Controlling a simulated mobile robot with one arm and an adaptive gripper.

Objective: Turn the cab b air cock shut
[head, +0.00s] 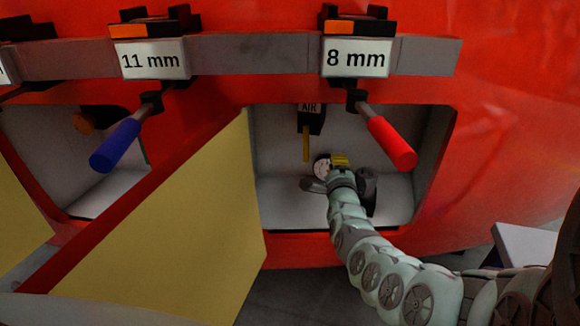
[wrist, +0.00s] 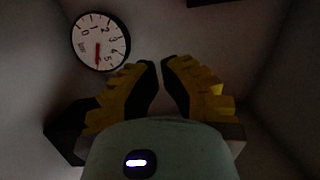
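In the head view, a black block marked AIR (head: 311,118) hangs at the top of the right recess. A yellow lever (head: 306,145) points straight down from it. I see no cab letter on it. My gripper (head: 321,172) reaches into this recess, below and right of the lever's tip. In the wrist view, its yellow fingers with dark pads (wrist: 160,66) have a narrow gap between them and nothing in it. No touch with the lever shows. The lever is not clearly seen in the wrist view; a dark shape is cut off at its top edge.
A white round gauge (wrist: 101,41) is left of my fingers; it shows partly in the head view (head: 321,166). A large yellow panel (head: 190,225) stands left of the recess. A red handle (head: 392,143) hangs at upper right, a blue handle (head: 115,145) further left.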

